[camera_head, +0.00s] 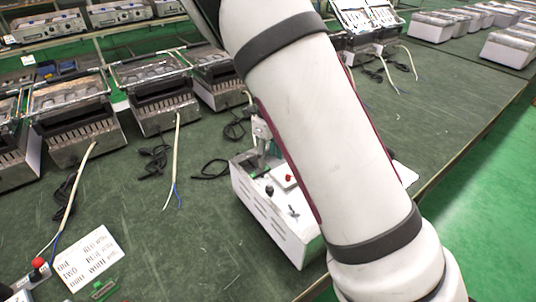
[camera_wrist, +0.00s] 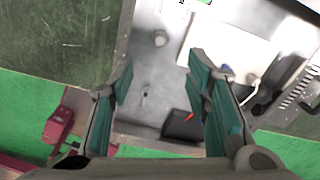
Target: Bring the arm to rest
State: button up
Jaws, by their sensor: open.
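My gripper (camera_wrist: 161,72) is open in the wrist view, its two teal-padded fingers apart with nothing between them. Beyond the fingers lies a grey metal surface (camera_wrist: 150,95) with a small round knob and a dark slot. In the head view my white arm crosses the middle of the picture and hides what is behind it. A white box-shaped device (camera_head: 272,226) with a red button stands on the green table (camera_head: 150,235), partly behind the arm.
Several open grey heating units (camera_head: 75,120) with loose cables line the table's left and back. A printed card (camera_head: 92,258) and a red-topped button (camera_head: 38,264) lie at the front left. White boxes (camera_head: 432,27) stand at the back right. Green floor (camera_head: 495,190) shows at right.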

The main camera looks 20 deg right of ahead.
jog(key=s+a+r+n+t+y, duration=0.1)
jog(key=s+a+r+n+y, duration=0.15)
jog(key=s+r+n, duration=1.35)
jog(key=s+d+r+n+t+h+p, duration=0.1)
jog(key=s+r+n, duration=0.2)
jog(key=s+n, duration=0.3)
jog(key=s+d+r+n+t+h, duration=0.1)
jog(key=s+d+r+n+t, duration=0.1)
jog(key=s+r+n, duration=0.2)
jog(key=shift+s+n+p, duration=0.35)
jog(key=shift+s+n, duration=1.15)
jog(key=shift+s, duration=1.6)
jog(key=shift+h, duration=0.25)
